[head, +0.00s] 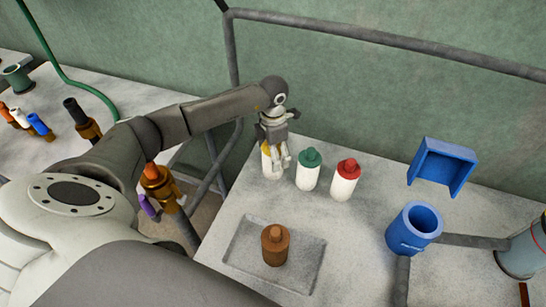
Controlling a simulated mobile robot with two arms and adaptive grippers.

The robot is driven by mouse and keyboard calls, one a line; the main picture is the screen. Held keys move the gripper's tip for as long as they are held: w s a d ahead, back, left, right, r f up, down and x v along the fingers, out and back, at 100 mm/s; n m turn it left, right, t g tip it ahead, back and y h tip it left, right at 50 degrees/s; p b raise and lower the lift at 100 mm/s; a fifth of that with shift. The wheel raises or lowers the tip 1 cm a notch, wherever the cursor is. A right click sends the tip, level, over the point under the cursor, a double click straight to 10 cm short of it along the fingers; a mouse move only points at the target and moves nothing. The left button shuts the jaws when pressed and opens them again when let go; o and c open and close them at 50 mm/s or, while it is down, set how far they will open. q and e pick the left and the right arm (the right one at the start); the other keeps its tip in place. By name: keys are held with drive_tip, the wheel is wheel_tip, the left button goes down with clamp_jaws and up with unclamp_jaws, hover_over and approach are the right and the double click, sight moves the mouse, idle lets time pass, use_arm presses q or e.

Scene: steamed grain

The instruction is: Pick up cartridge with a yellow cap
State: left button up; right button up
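A white cartridge with a yellow cap (269,172) stands at the back left of the right-hand table, close to the table's edge. My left gripper (280,160) points down at it, with its fingers around or just in front of the cap and upper body. They hide much of the cap, leaving a strip of yellow at the left. I cannot tell whether the fingers are closed on the cartridge. The cartridge looks upright and at table height. My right gripper is not in view.
A green-capped cartridge (309,172) stands close to the right, then a red-capped cartridge (344,182). A brown bottle (275,246) stands on a recessed tray (310,262) in front. A blue cylinder (413,230) and blue bracket (442,165) are at the right. A wall pipe (400,42) runs behind.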

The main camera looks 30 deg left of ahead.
use_arm(q)
drive_tip(key=c, duration=1.1)
drive_tip(key=shift+c, duration=0.2)
